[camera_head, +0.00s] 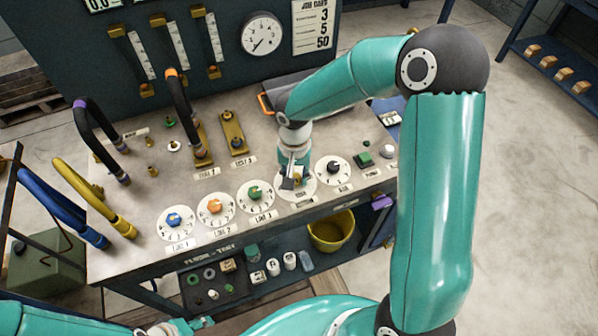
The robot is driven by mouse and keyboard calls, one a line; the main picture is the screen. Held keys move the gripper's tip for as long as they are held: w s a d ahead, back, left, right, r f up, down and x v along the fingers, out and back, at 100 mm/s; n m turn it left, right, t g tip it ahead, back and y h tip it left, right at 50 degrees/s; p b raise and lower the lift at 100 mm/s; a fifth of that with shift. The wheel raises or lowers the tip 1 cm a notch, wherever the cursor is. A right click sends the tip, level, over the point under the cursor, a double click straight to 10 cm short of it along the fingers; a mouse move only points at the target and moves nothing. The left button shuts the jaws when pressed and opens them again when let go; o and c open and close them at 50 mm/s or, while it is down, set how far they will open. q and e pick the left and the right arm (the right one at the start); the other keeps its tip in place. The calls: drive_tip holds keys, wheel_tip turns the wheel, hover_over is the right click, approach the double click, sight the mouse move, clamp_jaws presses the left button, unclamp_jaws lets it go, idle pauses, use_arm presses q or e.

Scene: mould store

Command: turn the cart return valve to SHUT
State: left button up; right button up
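A row of round white valve dials runs along the bench front: a blue knob (174,220), an orange knob (214,206), a green knob (254,193), a partly covered dial (307,190) and a dark knob (333,167). The small labels are too blurred to tell surely which is the cart return valve. My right gripper (293,181) points down over the covered dial and hides its knob and pointer. I cannot tell whether its fingers are open or touching the knob. Part of my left arm shows at the bottom left edge; its gripper is not clearly visible.
Upright hoses stand on the bench: a black hose with purple ends (98,130) and a black hose with an orange end (181,100). Blue and yellow hoses (85,195) hang at the left. A gauge (262,34) is on the back panel. A yellow bucket (331,232) sits below.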

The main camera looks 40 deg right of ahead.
drive_tip(key=shift+d, duration=0.5)
drive_tip(key=shift+a, duration=0.3)
clamp_jaws()
drive_tip(key=shift+s+f, duration=0.1)
drive_tip(key=shift+a, duration=0.25)
drive_tip(key=o, duration=1.1)
unclamp_jaws()
drive_tip(key=shift+s, duration=0.1)
drive_tip(key=shift+w+r, duration=0.25)
drive_tip(key=shift+r, duration=0.3)
wheel_tip(320, 180, up, 11)
